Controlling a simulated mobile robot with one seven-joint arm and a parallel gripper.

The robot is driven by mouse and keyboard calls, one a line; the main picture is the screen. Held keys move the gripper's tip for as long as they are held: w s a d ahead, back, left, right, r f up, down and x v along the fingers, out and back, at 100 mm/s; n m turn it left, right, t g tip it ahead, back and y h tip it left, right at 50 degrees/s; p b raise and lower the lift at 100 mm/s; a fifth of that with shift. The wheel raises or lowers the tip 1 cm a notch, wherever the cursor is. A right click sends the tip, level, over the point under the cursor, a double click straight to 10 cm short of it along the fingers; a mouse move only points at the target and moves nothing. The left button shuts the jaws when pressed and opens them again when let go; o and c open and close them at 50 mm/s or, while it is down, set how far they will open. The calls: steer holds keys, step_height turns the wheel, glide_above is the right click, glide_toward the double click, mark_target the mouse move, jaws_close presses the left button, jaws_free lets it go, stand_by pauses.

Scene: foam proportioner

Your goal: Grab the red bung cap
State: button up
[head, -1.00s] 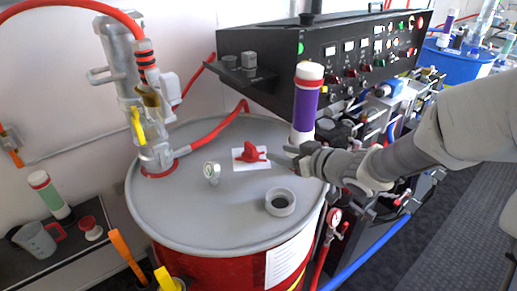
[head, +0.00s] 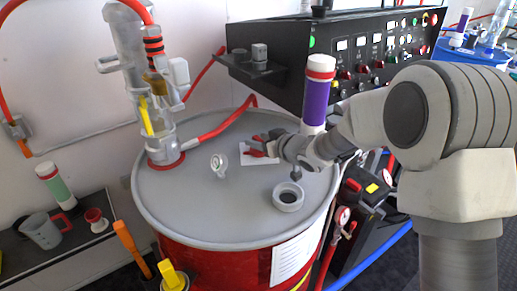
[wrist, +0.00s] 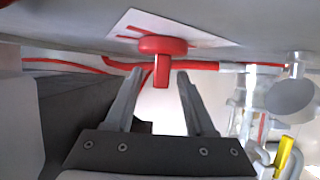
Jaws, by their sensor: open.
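The red bung cap (head: 262,147) sits on a white paper square (head: 247,158) on top of the grey drum lid (head: 215,200). My gripper (head: 268,142) is low over the lid at the cap and partly hides it in the head view. In the wrist view the cap (wrist: 163,60) has a round red top and a narrow red tab. The tab shows between the tips of my gripper's two fingers (wrist: 158,85), with a gap on each side. The fingers are open and hold nothing.
A grey ring opening (head: 288,197) and a small gauge (head: 218,164) are on the lid. A purple-and-white cylinder (head: 317,95) stands behind my gripper. A pump with a red hose (head: 212,132) rises at the lid's left. A black control panel (head: 345,50) is behind.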

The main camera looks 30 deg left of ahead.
steer(key=shift+w+a, duration=0.15)
steer(key=shift+a, duration=0.05)
jaws_close()
stand_by(0.5)
